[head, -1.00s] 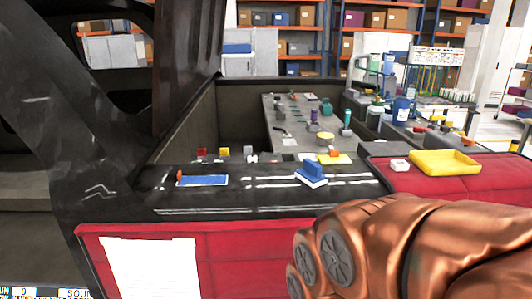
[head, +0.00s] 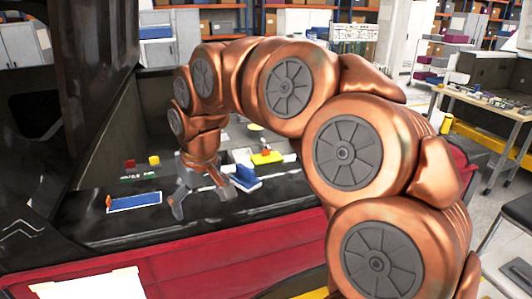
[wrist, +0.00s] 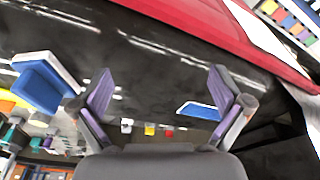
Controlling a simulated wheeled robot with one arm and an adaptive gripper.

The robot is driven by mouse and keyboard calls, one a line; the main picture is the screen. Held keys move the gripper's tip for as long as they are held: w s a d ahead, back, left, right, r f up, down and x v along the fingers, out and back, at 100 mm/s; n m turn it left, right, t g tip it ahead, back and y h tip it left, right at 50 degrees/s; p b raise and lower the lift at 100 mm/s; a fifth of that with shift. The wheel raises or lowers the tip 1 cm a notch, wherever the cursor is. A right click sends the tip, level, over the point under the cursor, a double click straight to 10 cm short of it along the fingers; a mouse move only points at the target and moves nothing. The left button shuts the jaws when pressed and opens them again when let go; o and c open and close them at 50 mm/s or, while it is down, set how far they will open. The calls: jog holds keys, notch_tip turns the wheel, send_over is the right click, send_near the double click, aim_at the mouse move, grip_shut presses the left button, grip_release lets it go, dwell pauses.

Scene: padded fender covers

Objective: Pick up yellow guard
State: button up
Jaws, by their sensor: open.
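My gripper (head: 203,200) is open and empty, pointing down over the black ledge. Its purple-padded fingers frame dark surface in the wrist view (wrist: 160,82). A small yellow block (head: 154,160) sits beyond the ledge, right of a red block; it also shows past my fingers in the wrist view (wrist: 149,130). A flat yellow piece (head: 267,157) lies farther right, behind the blue block; a yellow patch shows at the left edge of the wrist view (wrist: 7,104). I cannot tell which of these is the yellow guard.
A blue block on a white base (head: 243,178) stands close right of my gripper. A shallow blue tray (head: 135,202) lies left of it. A red block (head: 130,164) sits beside the yellow one. Red padding (head: 190,256) covers the front edge.

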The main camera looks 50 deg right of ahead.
aim_at(266, 152)
jog(key=w+d+r, duration=0.1)
jog(key=d, duration=0.3)
jog(key=w+d+r+m+t, duration=0.1)
jog(key=w+d, duration=0.1)
jog(key=d, duration=0.2)
jog(key=w+d+r+m, duration=0.1)
jog(key=d, duration=0.3)
jog(key=shift+w+r+h, duration=0.3)
jog(key=shift+w+r, duration=0.1)
jog(key=d+m, duration=0.1)
jog(key=d, duration=0.3)
jog(key=d+m, duration=0.1)
jog(key=d, duration=0.4)
jog(key=s+d+r+m+h, duration=0.1)
jog(key=d, duration=0.4)
jog(key=shift+d+r+t+p, duration=0.1)
jog(key=shift+d+t+p, duration=0.1)
jog(key=shift+t+p, duration=0.15)
jog(key=shift+d, duration=0.35)
jog(key=shift+d+f+p, duration=0.1)
jog(key=shift+f+p, duration=0.2)
jog(key=shift+f, duration=0.05)
jog(key=shift+w+p+x, duration=0.2)
jog(key=shift+p+x, duration=1.7)
jog(key=shift+x, duration=1.65)
jog(key=shift+r, duration=0.1)
jog(key=c, duration=0.8)
